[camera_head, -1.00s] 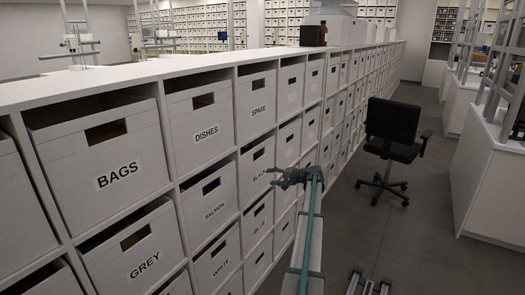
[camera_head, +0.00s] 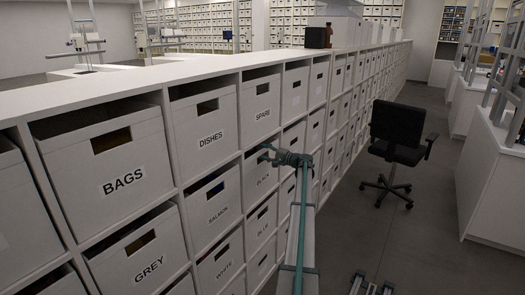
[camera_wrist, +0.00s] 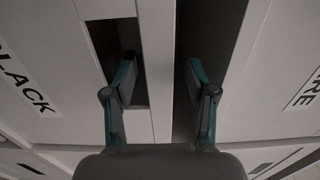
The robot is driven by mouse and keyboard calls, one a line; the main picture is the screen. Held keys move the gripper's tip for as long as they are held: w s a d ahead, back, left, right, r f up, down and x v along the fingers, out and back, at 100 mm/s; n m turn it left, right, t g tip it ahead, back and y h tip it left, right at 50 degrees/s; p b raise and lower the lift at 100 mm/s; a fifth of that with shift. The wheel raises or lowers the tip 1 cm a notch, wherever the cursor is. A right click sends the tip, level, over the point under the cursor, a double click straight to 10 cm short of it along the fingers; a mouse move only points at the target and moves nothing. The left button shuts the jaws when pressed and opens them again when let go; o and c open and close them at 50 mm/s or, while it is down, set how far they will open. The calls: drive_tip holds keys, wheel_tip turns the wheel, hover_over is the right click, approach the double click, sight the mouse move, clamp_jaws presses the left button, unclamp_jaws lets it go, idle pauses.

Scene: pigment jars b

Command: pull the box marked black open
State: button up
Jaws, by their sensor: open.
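The white box marked BLACK (camera_head: 262,181) sits in its shelf slot below the box marked SPARE, partly hidden by my gripper in the head view. My gripper (camera_head: 267,154) is at this box's upper front. In the wrist view the BLACK box (camera_wrist: 35,85) is on the left, turned sideways. My open gripper (camera_wrist: 162,68) has one finger at the dark handle hole (camera_wrist: 104,40) and the other at the dark gap above the box. The strip of front wall between hole and rim lies between the fingers. I cannot tell how deep the fingertips reach.
The SPARE box (camera_head: 259,108) is directly above, the BLUE box (camera_head: 262,226) below and the SALMON box (camera_head: 214,198) to the left. A black office chair (camera_head: 397,140) stands in the aisle at right. The floor (camera_head: 370,225) before the shelves is otherwise clear.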

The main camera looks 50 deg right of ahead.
drive_tip(key=shift+w, duration=0.9)
drive_tip(key=shift+a, duration=0.1)
clamp_jaws()
